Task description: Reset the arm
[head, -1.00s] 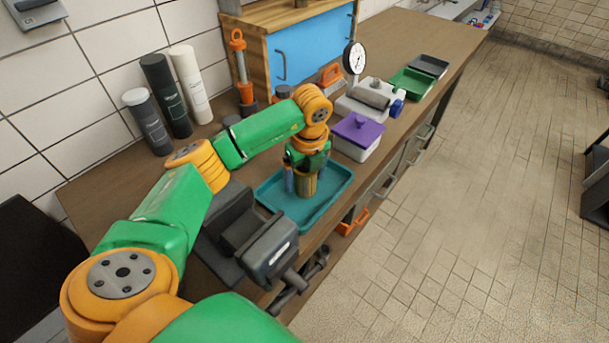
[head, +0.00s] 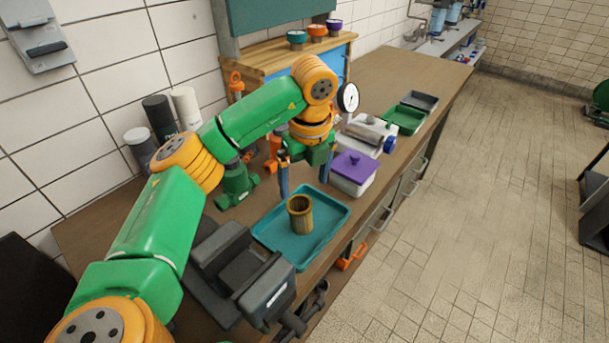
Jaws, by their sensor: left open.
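My left arm (head: 150,220) is green and orange and comes in from the left over the bench. Its gripper (head: 304,184) points down above the teal tray, open and empty, with its two fingers spread apart. A brown-gold cylindrical piece (head: 300,216) stands upright in the teal tray (head: 332,212), below the gripper and apart from it. My right gripper is not in view.
A dark vise (head: 240,270) stands at the near bench edge. A purple-lidded white box (head: 352,172) is right of the gripper. Green (head: 405,119) and dark trays (head: 420,101) lie farther back.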

